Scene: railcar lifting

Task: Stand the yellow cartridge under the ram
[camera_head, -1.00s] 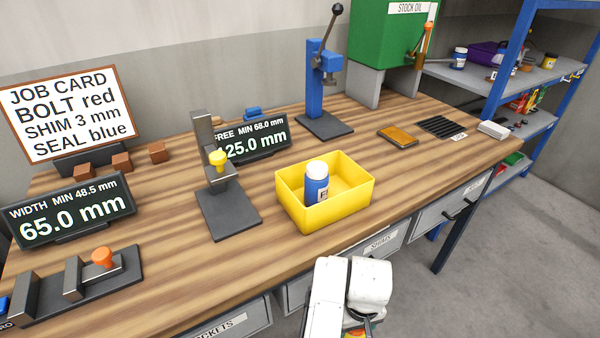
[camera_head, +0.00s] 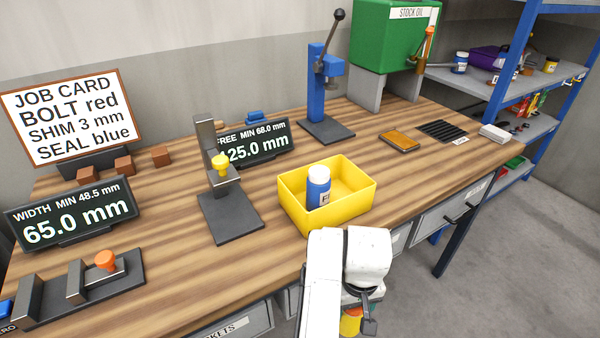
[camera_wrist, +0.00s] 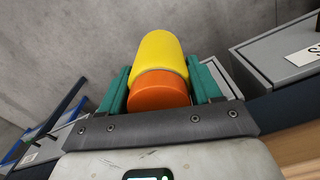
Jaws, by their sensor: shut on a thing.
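The yellow cartridge (camera_wrist: 160,55) with an orange end is between the teal fingers of my gripper (camera_wrist: 158,85) in the wrist view, and the gripper is shut on it. In the head view a small part of the cartridge (camera_head: 350,324) shows below my white arm, in front of the bench edge. The arm hides most of the gripper there. The blue press (camera_head: 321,85) with a black lever stands at the back of the bench on a dark base plate (camera_head: 326,130). Its ram is too small to make out clearly, and the plate under it looks empty.
A yellow bin (camera_head: 350,208) holding a blue-and-white bottle (camera_head: 318,187) stands near the front edge. A gauge stand (camera_head: 230,218) with a yellow knob is left of it. An orange pad (camera_head: 398,140) and dark grate (camera_head: 442,131) lie right of the press. Bare wood lies between bin and press.

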